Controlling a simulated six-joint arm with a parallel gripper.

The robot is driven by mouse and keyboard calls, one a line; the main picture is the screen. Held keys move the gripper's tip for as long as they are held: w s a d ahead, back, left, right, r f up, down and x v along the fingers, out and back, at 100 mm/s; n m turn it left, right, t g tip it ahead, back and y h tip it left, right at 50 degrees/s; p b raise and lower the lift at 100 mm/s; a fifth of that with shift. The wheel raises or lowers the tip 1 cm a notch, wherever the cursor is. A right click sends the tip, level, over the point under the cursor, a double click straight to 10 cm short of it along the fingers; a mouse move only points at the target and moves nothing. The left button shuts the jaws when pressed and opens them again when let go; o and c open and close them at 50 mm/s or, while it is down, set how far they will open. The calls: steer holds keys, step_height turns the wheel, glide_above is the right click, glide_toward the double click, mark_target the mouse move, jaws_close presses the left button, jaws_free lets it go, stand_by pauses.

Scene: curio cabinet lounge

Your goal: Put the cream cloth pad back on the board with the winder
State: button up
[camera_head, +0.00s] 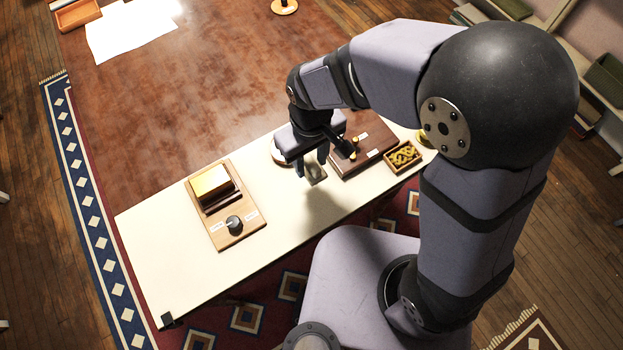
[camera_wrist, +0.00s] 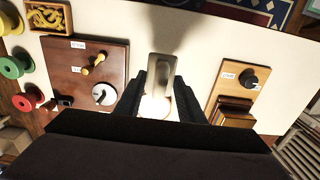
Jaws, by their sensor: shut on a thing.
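My gripper (camera_head: 311,168) is shut on a small pale grey-beige piece, which looks like the cream cloth pad (camera_head: 316,175). In the wrist view the pad (camera_wrist: 161,68) sits between the two fingers (camera_wrist: 160,92), above the cream table top. A dark brown board (camera_head: 377,146) lies just right of my gripper in the head view. In the wrist view this board (camera_wrist: 75,82) is at left, with a yellow crank-like handle (camera_wrist: 95,64), a white dial (camera_wrist: 104,94) and labels. The handle may be the winder; the labels are too small to read.
A light wooden board (camera_head: 229,238) with a black knob and brass-topped block stands left. A white round dish (camera_head: 278,151) is behind my gripper. Coloured spools (camera_wrist: 24,101) line the wrist view's left edge.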

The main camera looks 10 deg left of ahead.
mark_target(311, 161)
steer(key=shift+f, duration=4.4)
steer(key=shift+f, duration=0.2)
steer(key=o, duration=1)
steer(key=shift+r, duration=0.1)
step_height(311, 161, up, 12)
steer(key=shift+r, duration=0.15)
